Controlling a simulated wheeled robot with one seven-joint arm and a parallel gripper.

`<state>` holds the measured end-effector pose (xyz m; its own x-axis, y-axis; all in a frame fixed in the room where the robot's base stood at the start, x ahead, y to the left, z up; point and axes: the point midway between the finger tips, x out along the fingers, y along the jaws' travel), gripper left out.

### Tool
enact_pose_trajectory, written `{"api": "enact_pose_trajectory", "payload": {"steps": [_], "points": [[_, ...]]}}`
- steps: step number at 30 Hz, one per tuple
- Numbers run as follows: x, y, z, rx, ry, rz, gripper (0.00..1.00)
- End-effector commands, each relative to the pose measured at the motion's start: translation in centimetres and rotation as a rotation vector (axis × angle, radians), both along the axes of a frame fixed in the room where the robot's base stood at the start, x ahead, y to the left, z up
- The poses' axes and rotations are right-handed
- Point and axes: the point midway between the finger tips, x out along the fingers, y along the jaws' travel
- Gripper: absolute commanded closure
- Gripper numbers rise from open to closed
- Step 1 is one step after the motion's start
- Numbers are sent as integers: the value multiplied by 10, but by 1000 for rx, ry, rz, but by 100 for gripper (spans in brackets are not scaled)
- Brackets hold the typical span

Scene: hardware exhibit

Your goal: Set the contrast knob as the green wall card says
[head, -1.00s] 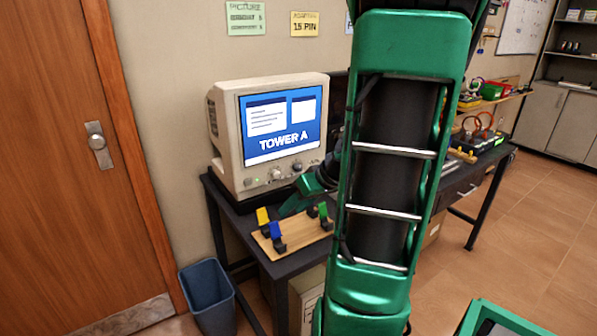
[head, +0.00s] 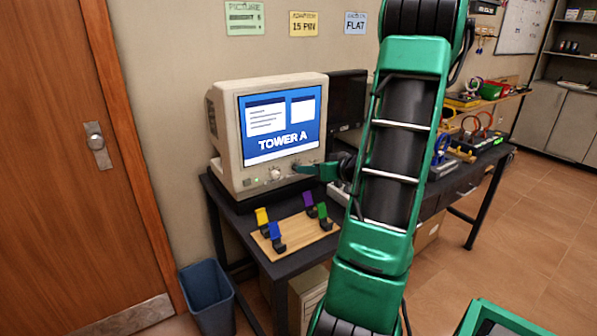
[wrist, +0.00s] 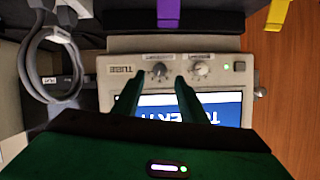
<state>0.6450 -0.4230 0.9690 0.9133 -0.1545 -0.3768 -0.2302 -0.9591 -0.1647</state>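The green wall card (head: 245,18) is headed "PICTURE"; its two lower lines are too small to read surely. The beige monitor (head: 228,137) shows a blue "TOWER A" screen and has two front knobs, a left one (head: 275,174) and a right one (head: 297,166). The wrist view shows the panel turned round, with the right knob (wrist: 159,70) and the left knob (wrist: 201,69); their labels are unreadable, so I cannot tell which is contrast. My gripper (wrist: 159,79) is open, its fingertips spaced either side of the right knob, with gaps to both. In the head view my gripper (head: 318,170) is at the monitor's lower right.
A wooden board (head: 297,233) with several coloured clips stands on the dark desk in front of the monitor. A dark monitor (head: 346,100) stands behind to the right. A yellow card (head: 303,24) and a blue card (head: 355,23) hang alongside. A blue bin (head: 207,297) is on the floor.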

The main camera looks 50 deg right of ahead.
Motion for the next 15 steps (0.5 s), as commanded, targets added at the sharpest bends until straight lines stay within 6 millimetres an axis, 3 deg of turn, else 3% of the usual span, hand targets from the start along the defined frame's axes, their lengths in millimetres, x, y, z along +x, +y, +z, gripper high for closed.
{"api": "enact_pose_trajectory", "payload": {"steps": [6,15], "points": [[32,-4,-13,1,1,3,61],[48,-7,-20,1,1,1,61]]}}
